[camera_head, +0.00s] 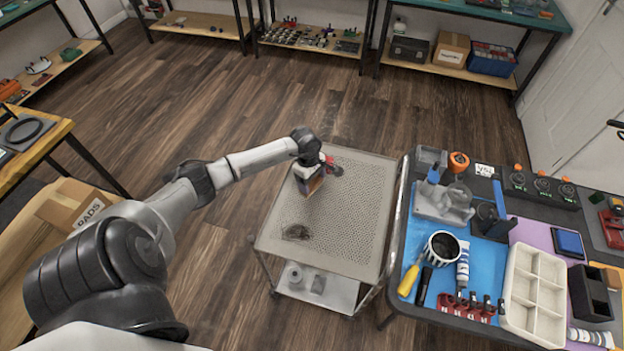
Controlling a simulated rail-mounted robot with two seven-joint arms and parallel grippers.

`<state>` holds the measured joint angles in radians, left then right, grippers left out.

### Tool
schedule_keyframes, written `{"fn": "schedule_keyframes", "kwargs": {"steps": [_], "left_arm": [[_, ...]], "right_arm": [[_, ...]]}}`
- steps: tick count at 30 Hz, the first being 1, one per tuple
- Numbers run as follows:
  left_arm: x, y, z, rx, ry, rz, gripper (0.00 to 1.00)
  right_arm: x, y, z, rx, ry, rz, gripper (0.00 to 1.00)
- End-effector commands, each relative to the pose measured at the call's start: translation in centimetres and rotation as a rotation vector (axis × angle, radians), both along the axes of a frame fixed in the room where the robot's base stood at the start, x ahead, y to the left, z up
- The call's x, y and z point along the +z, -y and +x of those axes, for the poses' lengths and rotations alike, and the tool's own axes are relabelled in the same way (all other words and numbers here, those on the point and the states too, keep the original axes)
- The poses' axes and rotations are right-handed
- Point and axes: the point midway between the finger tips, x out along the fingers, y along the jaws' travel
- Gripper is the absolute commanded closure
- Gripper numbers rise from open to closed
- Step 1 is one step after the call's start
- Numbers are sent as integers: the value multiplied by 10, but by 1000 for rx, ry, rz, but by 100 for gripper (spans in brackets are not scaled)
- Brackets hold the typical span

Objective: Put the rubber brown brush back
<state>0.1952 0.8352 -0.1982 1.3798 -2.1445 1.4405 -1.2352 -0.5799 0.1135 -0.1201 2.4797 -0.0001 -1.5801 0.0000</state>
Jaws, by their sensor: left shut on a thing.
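My left gripper (318,174) is over the upper left part of a perforated metal cart top (345,215). It is shut on a small block-like thing with a brown side, which looks like the brown brush (311,186). The gripper hides part of it, and I cannot tell whether it touches the cart top. A dark brown patch (297,232) of dirt or debris lies on the cart, below the gripper in the picture. My right gripper is out of view.
A workbench with a blue mat (408,258) stands right of the cart. It carries a black-and-white cup (441,248), a yellow-handled tool (409,281), a white compartment tray (535,292) and a grey holder (440,203). Open wooden floor (230,100) lies behind the cart.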

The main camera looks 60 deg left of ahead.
Motion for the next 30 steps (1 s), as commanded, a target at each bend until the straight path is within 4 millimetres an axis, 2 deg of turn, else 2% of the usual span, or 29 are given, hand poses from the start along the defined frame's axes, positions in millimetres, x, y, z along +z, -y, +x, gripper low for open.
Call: {"fn": "schedule_keyframes", "kwargs": {"steps": [11, 12, 19, 26, 30], "left_arm": [[-5, 0, 0, -1, 1, 1, 43], [-5, 0, 0, -1, 0, 2, 23], [-3, 0, 0, 0, 1, 1, 1], [-3, 0, 0, 0, 1, 1, 0], [5, -2, 0, 0, 2, 2, 0]], "right_arm": [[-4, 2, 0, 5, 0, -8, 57], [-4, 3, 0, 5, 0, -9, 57], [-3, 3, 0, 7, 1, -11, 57], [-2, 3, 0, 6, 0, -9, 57], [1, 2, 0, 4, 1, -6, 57]]}}
